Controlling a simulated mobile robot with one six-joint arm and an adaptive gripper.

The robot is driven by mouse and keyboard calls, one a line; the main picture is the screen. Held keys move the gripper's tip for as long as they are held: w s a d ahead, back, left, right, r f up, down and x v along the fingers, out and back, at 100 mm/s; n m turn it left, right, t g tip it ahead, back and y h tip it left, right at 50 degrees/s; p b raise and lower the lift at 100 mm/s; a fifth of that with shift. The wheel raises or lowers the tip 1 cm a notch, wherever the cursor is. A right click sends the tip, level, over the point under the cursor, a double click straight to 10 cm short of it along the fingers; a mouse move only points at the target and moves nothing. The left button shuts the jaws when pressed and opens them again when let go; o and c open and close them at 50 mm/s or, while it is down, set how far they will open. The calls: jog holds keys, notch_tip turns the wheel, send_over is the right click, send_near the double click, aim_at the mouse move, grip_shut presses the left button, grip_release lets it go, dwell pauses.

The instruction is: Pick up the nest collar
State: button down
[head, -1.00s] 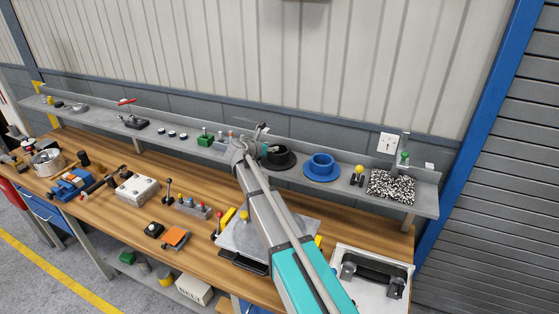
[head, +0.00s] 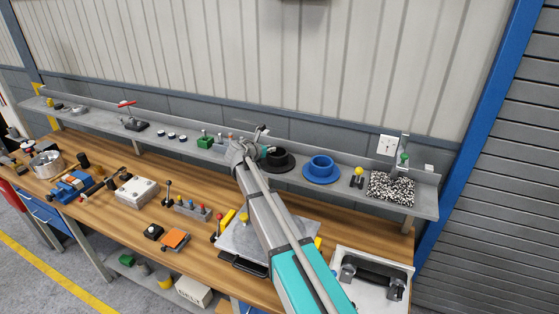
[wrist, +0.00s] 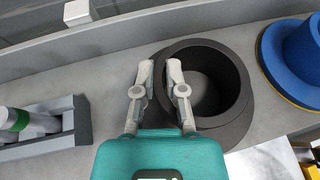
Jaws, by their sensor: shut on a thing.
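The nest collar, a dark, hollow, round piece with a wide flange (wrist: 237,127), stands upright on the grey shelf in the wrist view. It also shows in the head view (head: 280,159), partly behind my gripper. My gripper (wrist: 160,68) is at the collar's left side, one finger outside and one over the opening, shut on its wall. The teal gripper body hides part of the collar's near left edge. I cannot see any gap between collar and shelf.
A blue flanged collar (head: 321,168) stands close to the right on the shelf (head: 430,201). A grey holder with green-topped and white pieces (wrist: 72,128) is to the left. The shelf's back wall (wrist: 136,30) runs behind. Further right are a yellow-knobbed piece (head: 358,173) and a speckled block (head: 391,187).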

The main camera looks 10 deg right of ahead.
jog(key=shift+r, duration=0.15)
dwell(0.3)
notch_tip(320, 180, up, 3)
jog(key=p, duration=0.3)
jog(key=s+a+r+p, duration=0.8)
jog(key=a+r+p, duration=0.1)
jog(key=a+p, duration=0.1)
jog(key=shift+a+r, duration=0.35)
jog(key=shift+a, duration=0.45)
jog(key=shift+f, duration=0.1)
dwell(0.7)
